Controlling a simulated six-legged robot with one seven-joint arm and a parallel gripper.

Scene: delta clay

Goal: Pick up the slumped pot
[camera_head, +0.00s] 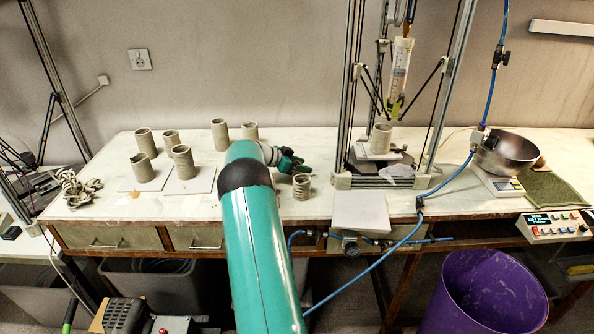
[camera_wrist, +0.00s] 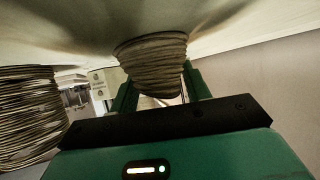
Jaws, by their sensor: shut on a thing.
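A ridged grey clay pot (camera_wrist: 152,62) sits between the two dark green fingers of my gripper (camera_wrist: 158,92) in the wrist view, and the fingers are shut on it. The pale bench surface shows across the top of that view, right behind the pot's wide end; I cannot tell whether they touch. In the head view my gripper (camera_head: 292,163) is low over the bench, left of the printer. A ridged pot (camera_head: 301,187) shows just in front of it; I cannot tell whether it is the held one.
Another ridged pot (camera_wrist: 30,112) is close at the left in the wrist view. Several clay pots stand left of my arm, some on pale tiles (camera_head: 193,181). The printer frame (camera_head: 343,110), with a pot (camera_head: 381,138), stands to the right. A pale board (camera_head: 361,213) lies at the front edge.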

